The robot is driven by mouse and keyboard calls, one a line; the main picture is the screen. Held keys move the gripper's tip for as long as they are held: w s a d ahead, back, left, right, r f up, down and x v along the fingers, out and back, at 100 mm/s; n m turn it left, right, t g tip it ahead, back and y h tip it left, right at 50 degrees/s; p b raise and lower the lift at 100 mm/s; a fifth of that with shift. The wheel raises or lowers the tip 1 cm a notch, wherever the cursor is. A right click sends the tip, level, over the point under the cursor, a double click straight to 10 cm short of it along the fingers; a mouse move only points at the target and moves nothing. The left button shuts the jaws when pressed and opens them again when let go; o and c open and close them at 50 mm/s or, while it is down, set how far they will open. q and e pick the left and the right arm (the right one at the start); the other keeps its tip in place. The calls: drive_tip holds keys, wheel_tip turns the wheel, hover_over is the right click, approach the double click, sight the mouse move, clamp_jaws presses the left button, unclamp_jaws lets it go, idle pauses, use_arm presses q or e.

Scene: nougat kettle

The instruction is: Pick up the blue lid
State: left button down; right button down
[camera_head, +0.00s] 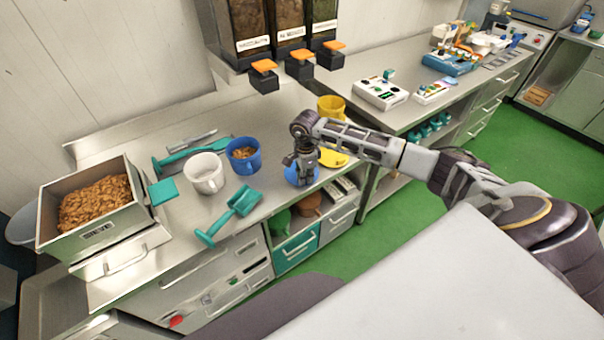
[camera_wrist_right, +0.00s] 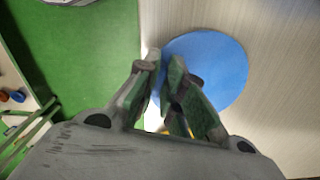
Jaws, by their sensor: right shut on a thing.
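The blue lid (camera_head: 290,178) is a round flat disc at the front edge of the counter in the head view. It also shows in the right wrist view (camera_wrist_right: 218,72), beside and behind my fingers. My right gripper (camera_head: 303,172) points down over the lid. In the right wrist view my right gripper (camera_wrist_right: 165,72) has its fingers close together at the lid's left side, shut on it. The fingers hide part of the lid. I cannot tell whether the lid still touches the counter. My left gripper is not in view.
A yellow lid (camera_head: 335,158) lies just right of the gripper, with a yellow mug (camera_head: 331,104) behind. A blue mug (camera_head: 244,158), a white mug (camera_head: 205,176) and a teal scoop (camera_head: 232,214) stand or lie to the left. A filled metal sieve box (camera_head: 95,232) is far left.

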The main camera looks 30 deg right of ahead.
drive_tip(key=shift+r, duration=0.15)
wheel_tip(320, 180, up, 10)
drive_tip(key=b, duration=0.2)
idle(0.5)
drive_tip(key=shift+s, duration=0.1)
idle(0.5)
